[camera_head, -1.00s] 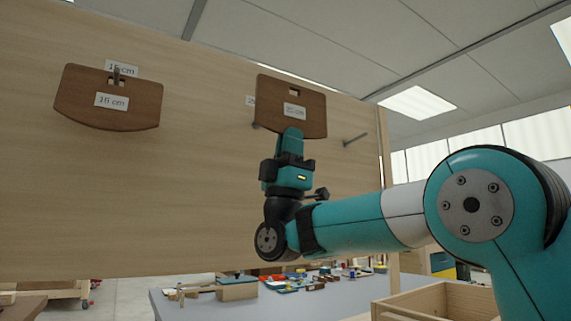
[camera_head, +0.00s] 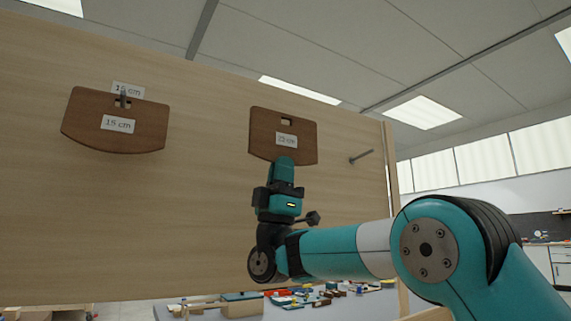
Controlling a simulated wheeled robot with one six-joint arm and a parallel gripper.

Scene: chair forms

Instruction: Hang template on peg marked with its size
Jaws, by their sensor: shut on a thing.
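My gripper (camera_head: 284,162) is shut on the lower edge of a brown wooden template (camera_head: 265,134) and holds it upright in front of the board. The held template has a small hole near its top and a white label (camera_head: 286,140), too blurred to read surely. Another brown template (camera_head: 85,118), labelled 15 cm, hangs on a peg (camera_head: 123,97) at the left, below a partly covered board label (camera_head: 133,90). A bare peg (camera_head: 361,156) sticks out right of the held template. The board behind the held template is hidden, so I cannot tell whether it touches a peg.
The pale wooden board (camera_head: 190,220) fills the left and middle and ends at an upright edge (camera_head: 390,165) on the right. Below it is a table with several small items (camera_head: 325,295). The board between the two templates is bare.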

